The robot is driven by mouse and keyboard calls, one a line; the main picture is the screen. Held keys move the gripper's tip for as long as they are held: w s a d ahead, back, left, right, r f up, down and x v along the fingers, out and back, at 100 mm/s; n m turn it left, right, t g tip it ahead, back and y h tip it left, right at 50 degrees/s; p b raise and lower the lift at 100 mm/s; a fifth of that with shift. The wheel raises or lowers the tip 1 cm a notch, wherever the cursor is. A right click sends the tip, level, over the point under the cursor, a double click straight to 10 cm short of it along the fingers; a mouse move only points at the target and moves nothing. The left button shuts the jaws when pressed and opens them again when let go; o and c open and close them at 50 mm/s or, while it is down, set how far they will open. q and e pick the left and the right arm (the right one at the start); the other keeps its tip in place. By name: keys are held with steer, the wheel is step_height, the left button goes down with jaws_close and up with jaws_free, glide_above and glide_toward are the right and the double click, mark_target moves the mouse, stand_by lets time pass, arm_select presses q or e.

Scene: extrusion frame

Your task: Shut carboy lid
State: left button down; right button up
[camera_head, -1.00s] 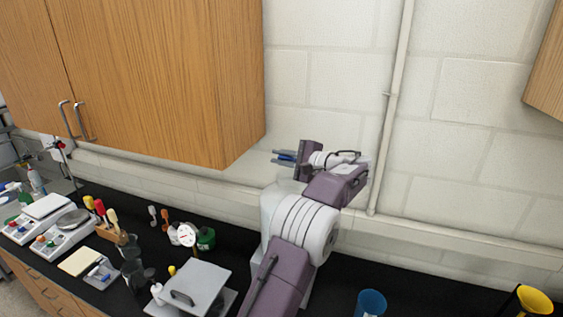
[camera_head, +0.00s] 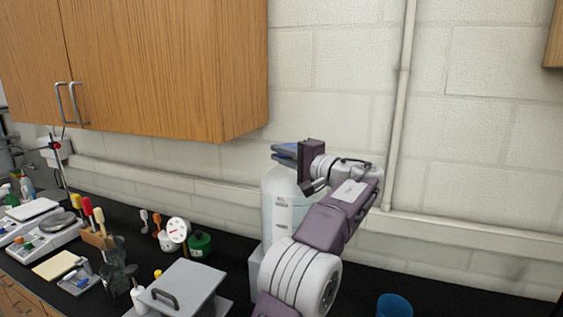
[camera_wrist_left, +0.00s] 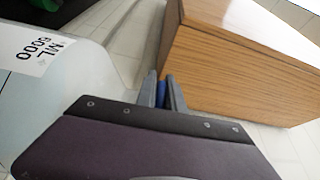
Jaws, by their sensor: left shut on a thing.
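The carboy (camera_head: 277,205) is a large whitish jug with a printed label, standing upright on the black bench. My arm hides its lower right part. In the left wrist view, the carboy (camera_wrist_left: 75,85) fills the left side, with a "6000 ML" label. My left gripper (camera_head: 284,153) is at the top of the carboy. In the left wrist view, my left gripper (camera_wrist_left: 165,88) is shut on a small blue piece (camera_wrist_left: 161,94), which looks like the carboy lid. I cannot tell whether the lid is seated on the neck. My right gripper is out of view.
A wooden wall cabinet (camera_head: 165,70) hangs close to the left of the gripper. A grey device with a handle (camera_head: 182,290) stands left of the carboy. A green-capped bottle (camera_head: 200,244) is behind it. A blue cup (camera_head: 394,306) is at lower right.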

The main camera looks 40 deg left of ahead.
arm_select(q)
steer(key=shift+f, duration=0.2)
stand_by(0.4)
steer(key=c, duration=1.7)
jaws_free()
steer(key=shift+o, duration=1.1)
steer(key=shift+a, duration=0.2)
steer(key=shift+w+a+f, duration=0.1)
steer(key=shift+a+f, duration=0.1)
steer(key=d+b, duration=0.2)
steer(key=d, duration=0.7)
steer(key=shift+s, duration=0.45)
steer(key=shift+f, duration=0.1)
